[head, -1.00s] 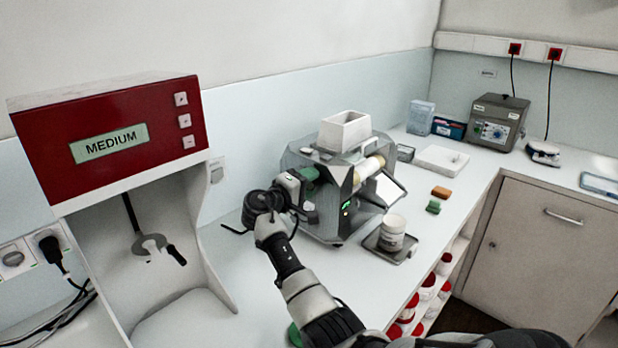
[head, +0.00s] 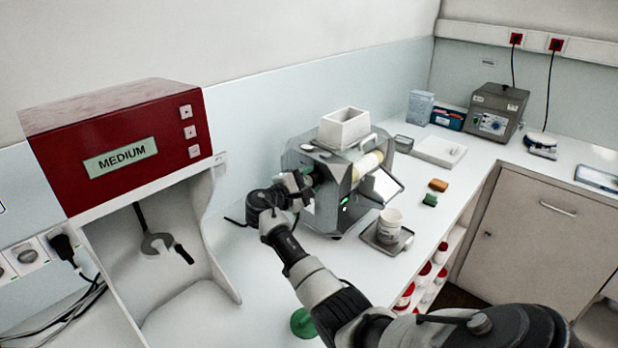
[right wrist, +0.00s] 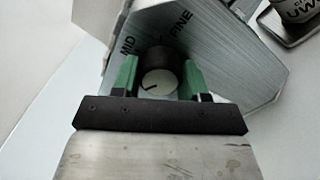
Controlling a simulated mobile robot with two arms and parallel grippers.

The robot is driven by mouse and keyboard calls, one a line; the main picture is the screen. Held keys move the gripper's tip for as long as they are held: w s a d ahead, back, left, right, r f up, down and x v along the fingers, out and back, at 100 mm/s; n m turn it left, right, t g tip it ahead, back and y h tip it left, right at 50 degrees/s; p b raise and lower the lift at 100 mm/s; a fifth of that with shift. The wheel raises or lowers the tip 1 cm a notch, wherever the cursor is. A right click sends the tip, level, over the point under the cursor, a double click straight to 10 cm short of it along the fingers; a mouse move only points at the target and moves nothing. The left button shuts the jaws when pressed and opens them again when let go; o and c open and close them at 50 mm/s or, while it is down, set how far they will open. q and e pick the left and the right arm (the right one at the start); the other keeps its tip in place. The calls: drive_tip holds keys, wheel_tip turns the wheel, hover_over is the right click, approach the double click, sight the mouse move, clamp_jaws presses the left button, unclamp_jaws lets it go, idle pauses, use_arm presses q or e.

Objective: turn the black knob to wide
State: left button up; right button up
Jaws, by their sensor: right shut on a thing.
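The mill (head: 335,212) stands on the bench, a grey metal machine with a white hopper (head: 343,128) on top. My right gripper (head: 306,182) is at the mill's left side and hides the knob in the head view. In the right wrist view, its green fingers (right wrist: 157,77) are shut on the black knob (right wrist: 156,54), one on each side. The knob has a silver end cap with a short dark line towards its lower left. The words MID and FINE show on the plate around it; WIDE is not visible. My left gripper is not in view.
A red unit (head: 120,140) with a MEDIUM display stands at left. A white jar (head: 389,224) sits on a small grey tray (head: 408,236) right of the mill. Orange and green blocks lie farther right. Red-lidded jars fill a shelf below the bench edge.

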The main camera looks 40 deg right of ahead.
idle(0.4)
drive_tip(key=o, duration=0.9)
drive_tip(key=shift+w, duration=0.1)
drive_tip(key=shift+a, duration=0.15)
drive_tip(key=a+b, duration=0.1)
drive_tip(key=a, duration=0.2)
drive_tip(key=a+b, duration=0.1)
drive_tip(key=a, duration=0.3)
drive_tip(key=s+a+b, duration=0.1)
drive_tip(key=a, duration=0.2)
drive_tip(key=shift+a, duration=0.3)
drive_tip(key=shift+f, duration=0.15)
